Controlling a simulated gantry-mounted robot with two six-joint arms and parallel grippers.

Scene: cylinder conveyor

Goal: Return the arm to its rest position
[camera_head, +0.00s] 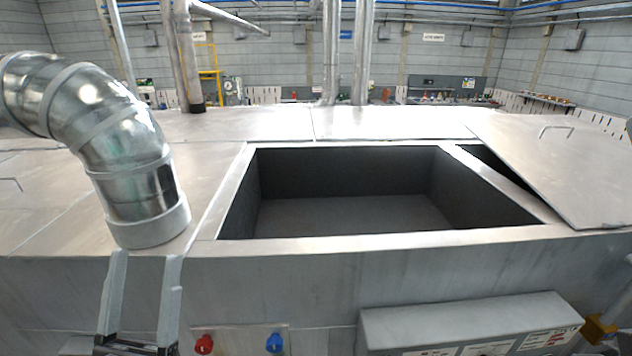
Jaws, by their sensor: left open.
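My left gripper (145,258) is at the lower left of the head view, with its two grey fingers pointing up. The fingers are parallel, apart and empty. They overlap the front face of a large metal tank (270,273), below the collar of a silver duct. No cylinder or conveyor shows in the view. My right gripper does not show.
The silver elbow duct (128,160) rises from the tank top just above my left gripper. A rectangular opening (350,215) in the tank is dark and empty. A lid (560,165) lies tilted at the right. A grey box (470,325) juts from the front.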

